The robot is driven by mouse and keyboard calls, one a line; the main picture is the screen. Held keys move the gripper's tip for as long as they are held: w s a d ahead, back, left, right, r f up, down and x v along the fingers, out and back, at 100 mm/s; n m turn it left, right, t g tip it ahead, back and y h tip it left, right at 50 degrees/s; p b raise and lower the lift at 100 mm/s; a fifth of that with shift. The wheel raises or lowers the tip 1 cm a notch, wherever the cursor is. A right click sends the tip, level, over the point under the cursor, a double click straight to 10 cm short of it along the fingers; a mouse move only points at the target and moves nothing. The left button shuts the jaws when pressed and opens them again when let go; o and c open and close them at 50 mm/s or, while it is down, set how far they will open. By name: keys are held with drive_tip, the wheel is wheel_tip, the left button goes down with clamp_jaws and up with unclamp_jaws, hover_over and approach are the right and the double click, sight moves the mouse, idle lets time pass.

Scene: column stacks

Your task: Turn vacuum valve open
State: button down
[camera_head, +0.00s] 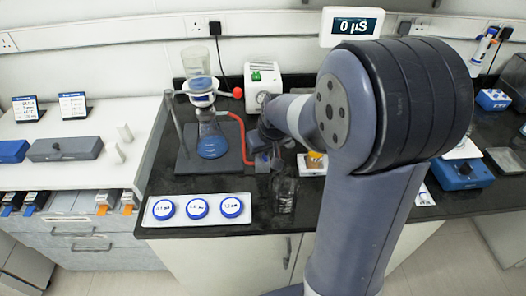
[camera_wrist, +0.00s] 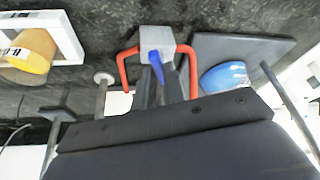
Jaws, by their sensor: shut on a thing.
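The vacuum valve shows in the wrist view as a grey block (camera_wrist: 158,39) with red tubing (camera_wrist: 126,70) running from both sides. A blue handle (camera_wrist: 156,63) sticks out from the block, between the dark fingertips of my gripper (camera_wrist: 164,82). My gripper is shut on this handle. The handle lies roughly in line with the fingers in that view. In the head view, my gripper (camera_head: 263,163) is just right of the filter flask (camera_head: 212,146), at the end of the red tube (camera_head: 243,130). My gripper and arm hide most of the valve there.
A white pump (camera_head: 262,76) stands behind my gripper. A clear beaker (camera_head: 285,196) stands in front of it, close by. A white tray (camera_head: 158,222) with blue-lidded dishes lies at the front left. A balance-like device with an orange-yellow item (camera_head: 316,160) sits right of my gripper.

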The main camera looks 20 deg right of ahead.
drive_tip(key=n+b, duration=0.1)
drive_tip(key=n+y+b, duration=0.1)
drive_tip(key=n+b, duration=0.1)
drive_tip(key=shift+w+d+f+g, duration=0.1)
drive_tip(key=shift+d+f+g, duration=0.1)
drive_tip(key=shift+g, duration=0.1)
drive_tip(key=n+y+b, duration=0.1)
drive_tip(key=n+b, duration=0.1)
drive_tip(key=n, duration=0.1)
drive_tip(key=shift+w+d+g, duration=0.1)
drive_tip(key=shift+g, duration=0.2)
drive_tip(key=n, duration=0.2)
drive_tip(key=n+g+y+b, duration=0.1)
drive_tip(key=shift+w+d+r+n, duration=0.1)
drive_tip(key=shift+r+n, duration=0.05)
drive_tip(key=shift+n, duration=0.25)
drive_tip(key=shift+w+n+g+y+b, duration=0.1)
drive_tip(key=shift+n+g+y+b, duration=0.35)
drive_tip(key=shift+n, duration=1.35)
drive_tip(key=shift+g, duration=0.35)
drive_tip(key=c, duration=1.5)
unclamp_jaws()
drive_tip(key=shift+r, duration=0.1)
